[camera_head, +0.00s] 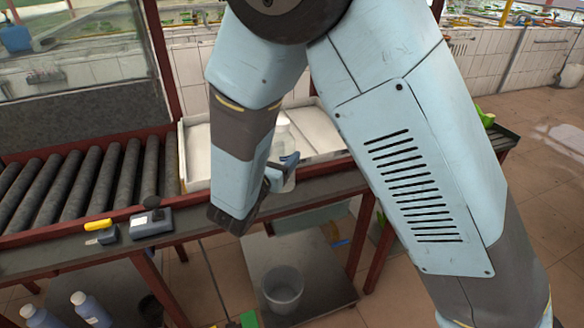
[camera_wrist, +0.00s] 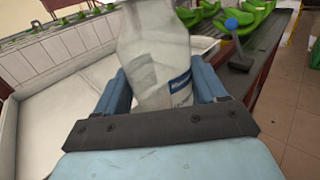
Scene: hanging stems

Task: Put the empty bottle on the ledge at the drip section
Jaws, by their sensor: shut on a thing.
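A clear, whitish bottle with a small blue-and-white label (camera_wrist: 155,55) stands between the blue fingers of my gripper (camera_wrist: 165,88) in the wrist view. My gripper is shut on it; the bottle's top runs out of the picture. In the head view the bottle (camera_head: 283,135) shows beside my gripper (camera_head: 284,172), partly hidden by it, over the front side of a white tray section (camera_head: 196,160). A dark ledge (camera_head: 318,190) runs along the front of this section. Whether the bottle touches the ledge or tray, I cannot tell.
A roller conveyor (camera_head: 105,180) lies to the left. A yellow-handled tool (camera_head: 98,225) and a grey block with a black knob (camera_head: 152,221) sit on its front edge. Below are a bucket (camera_head: 283,288) and blue-grey bottles (camera_head: 90,310). Green bananas (camera_wrist: 250,18) lie beyond.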

